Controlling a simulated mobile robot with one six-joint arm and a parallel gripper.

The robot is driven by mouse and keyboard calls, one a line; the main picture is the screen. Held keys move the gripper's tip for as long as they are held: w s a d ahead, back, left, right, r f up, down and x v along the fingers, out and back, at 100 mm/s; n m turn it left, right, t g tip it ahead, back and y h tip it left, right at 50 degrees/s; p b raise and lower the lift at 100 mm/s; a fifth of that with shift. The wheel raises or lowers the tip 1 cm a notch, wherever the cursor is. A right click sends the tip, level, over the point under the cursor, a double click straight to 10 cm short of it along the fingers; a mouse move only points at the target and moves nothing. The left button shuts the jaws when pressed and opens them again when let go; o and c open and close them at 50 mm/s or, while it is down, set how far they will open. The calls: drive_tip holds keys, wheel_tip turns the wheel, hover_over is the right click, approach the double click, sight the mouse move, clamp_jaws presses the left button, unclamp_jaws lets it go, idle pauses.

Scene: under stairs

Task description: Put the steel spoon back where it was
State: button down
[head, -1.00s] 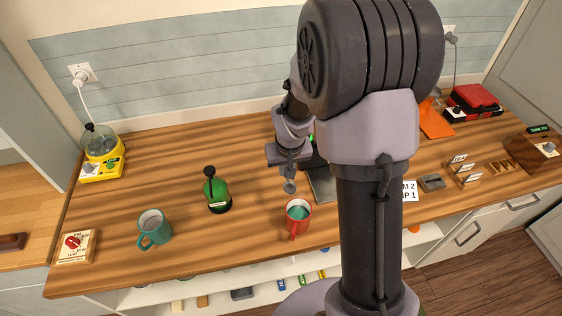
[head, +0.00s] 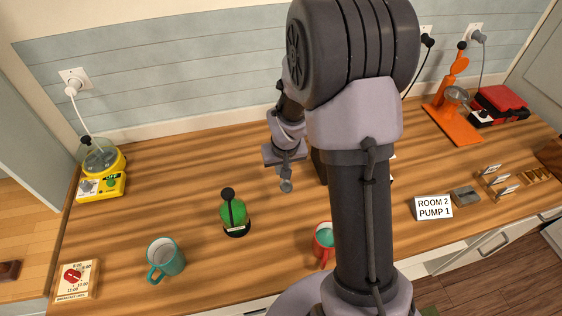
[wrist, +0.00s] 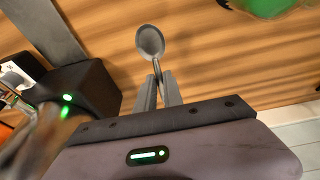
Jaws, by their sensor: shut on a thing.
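The steel spoon (wrist: 150,42) is held between the fingers of my gripper (wrist: 158,88) in the wrist view. Its bowl points away from the gripper and its handle runs between the fingers. In the head view my gripper (head: 285,170) is above the wooden counter, with the spoon's bowl (head: 286,186) hanging just below it. The spoon is right of the green-bodied device (head: 234,213) and beyond the red mug (head: 322,240), which my arm partly covers. I cannot tell how high the spoon is.
A black box with green lights (wrist: 80,92) stands close beside my gripper. A teal mug (head: 166,258), a yellow appliance (head: 101,180), an orange stand (head: 452,125) and a sign (head: 433,207) are on the counter (head: 180,190).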

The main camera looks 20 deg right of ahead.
sight(281, 193)
drive_tip(key=shift+f, duration=0.85)
drive_tip(key=shift+w+a+f+b, duration=0.1)
drive_tip(key=shift+w+f+b, duration=0.15)
drive_tip(key=shift+f+b, duration=0.15)
drive_tip(key=shift+s+f, duration=0.1)
drive_tip(key=shift+f, duration=0.15)
wheel_tip(281, 193, down, 6)
drive_tip(key=b, duration=0.4)
drive_tip(key=shift+f+b, duration=0.6)
drive_tip(key=shift+b, duration=0.1)
drive_tip(key=c, duration=1.4)
unclamp_jaws()
